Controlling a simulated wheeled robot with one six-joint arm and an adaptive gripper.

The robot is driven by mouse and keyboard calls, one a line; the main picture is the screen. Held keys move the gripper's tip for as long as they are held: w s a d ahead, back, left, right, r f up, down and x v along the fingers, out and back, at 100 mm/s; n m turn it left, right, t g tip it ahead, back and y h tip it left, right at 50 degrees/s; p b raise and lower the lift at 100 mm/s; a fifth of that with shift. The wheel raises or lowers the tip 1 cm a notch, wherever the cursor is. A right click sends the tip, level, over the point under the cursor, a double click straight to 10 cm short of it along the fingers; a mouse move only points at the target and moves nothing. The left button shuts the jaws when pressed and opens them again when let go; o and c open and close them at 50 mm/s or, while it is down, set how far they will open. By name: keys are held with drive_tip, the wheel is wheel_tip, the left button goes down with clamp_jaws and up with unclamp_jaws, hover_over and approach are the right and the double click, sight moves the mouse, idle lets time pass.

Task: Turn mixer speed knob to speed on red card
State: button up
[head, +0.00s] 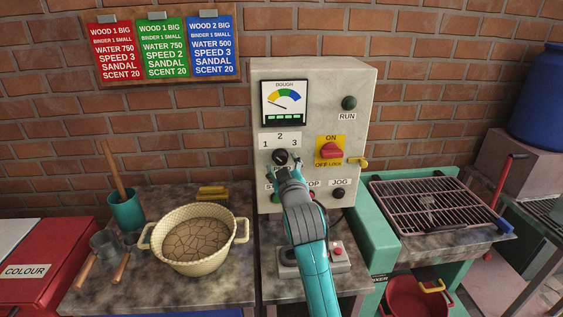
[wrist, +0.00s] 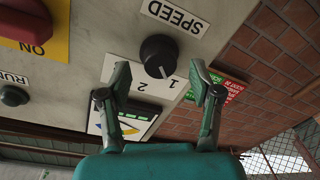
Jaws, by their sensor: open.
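The red card (head: 112,50) hangs at the left of the wall board and reads SPEED 3. The black speed knob (head: 280,156) is on the grey control panel (head: 355,95), under a plate marked 1, 2 and 3 (head: 280,140). In the wrist view, upside down, the knob (wrist: 159,54) has a white pointer mark toward the 1 side. My gripper (head: 285,167) is in front of the knob. In the wrist view my open gripper (wrist: 158,80) has one finger to each side of the knob, seemingly apart from it. The 3 is hidden there.
A red on/off switch (head: 331,150) with a yellow plate sits right of the knob. Start, stop and JOG (head: 338,193) buttons lie below, partly behind my arm. A cream basin (head: 195,238) stands on the left counter, a wire rack (head: 435,200) on the right.

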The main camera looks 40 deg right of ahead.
drive_tip(key=shift+x, duration=1.1)
drive_tip(key=c, duration=1.1)
drive_tip(key=shift+c, duration=0.2)
